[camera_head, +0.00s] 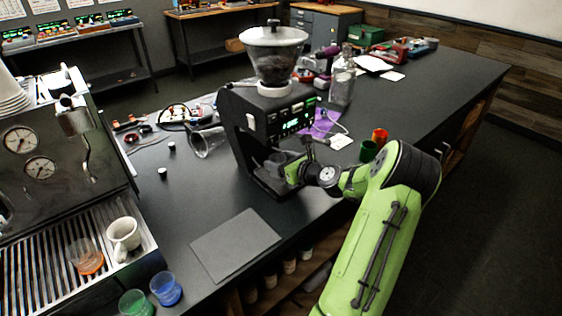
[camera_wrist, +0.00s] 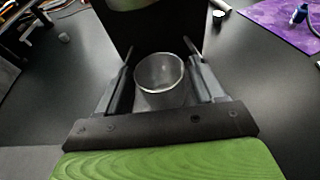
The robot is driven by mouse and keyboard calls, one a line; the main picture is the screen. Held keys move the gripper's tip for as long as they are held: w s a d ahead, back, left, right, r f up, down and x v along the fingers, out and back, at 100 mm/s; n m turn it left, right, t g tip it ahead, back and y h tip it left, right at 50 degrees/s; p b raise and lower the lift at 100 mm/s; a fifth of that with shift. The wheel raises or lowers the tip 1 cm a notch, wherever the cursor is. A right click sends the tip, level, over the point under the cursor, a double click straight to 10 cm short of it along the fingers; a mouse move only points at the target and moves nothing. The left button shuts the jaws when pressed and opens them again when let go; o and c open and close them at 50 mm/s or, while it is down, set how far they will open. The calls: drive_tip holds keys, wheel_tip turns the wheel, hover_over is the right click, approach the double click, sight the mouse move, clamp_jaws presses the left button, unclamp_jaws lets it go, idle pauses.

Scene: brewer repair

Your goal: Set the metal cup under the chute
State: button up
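The metal cup (camera_wrist: 160,78) stands between the two fingers of my gripper (camera_wrist: 160,66) in the wrist view, with its round mouth facing up and its inside looking empty. One finger lies close along each side of it. Whether the fingers press on the cup or stand just clear of it cannot be told. In the head view my gripper (camera_head: 285,167) reaches in at the lower front of the black grinder (camera_head: 243,128), and the grey cup (camera_head: 274,160) shows there, low in the grinder's front recess. The chute itself is hard to make out.
A clear hopper (camera_head: 273,50) tops the grinder. A glass bottle (camera_head: 342,80) stands behind it. A grey mat (camera_head: 235,245) lies in front. The espresso machine (camera_head: 50,150) is at left.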

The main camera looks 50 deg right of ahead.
drive_tip(key=shift+o, duration=0.8)
drive_tip(key=shift+r, duration=0.1)
drive_tip(key=shift+s+r, duration=0.1)
drive_tip(key=shift+s, duration=0.15)
drive_tip(key=p+v, duration=0.2)
drive_tip(key=v, duration=1)
drive_tip(key=w+a+r+n+g+y, duration=0.1)
drive_tip(key=w+a+n+g+y, duration=0.2)
drive_tip(key=a+n, duration=0.65)
drive_tip(key=w+a+n+g+y, duration=0.15)
drive_tip(key=a+n+g, duration=0.25)
drive_tip(key=a+n, duration=0.55)
drive_tip(key=s+a+r+n+g+h, duration=0.1)
drive_tip(key=s+a+r+n, duration=0.2)
drive_tip(key=s+a+n, duration=0.4)
drive_tip(key=s+a+r+n+g+h, duration=0.1)
drive_tip(key=s+a+r+n, duration=0.3)
drive_tip(key=s+a+n, duration=0.4)
drive_tip(key=s+n+h, duration=0.1)
drive_tip(key=n, duration=0.2)
drive_tip(key=shift+s, duration=0.25)
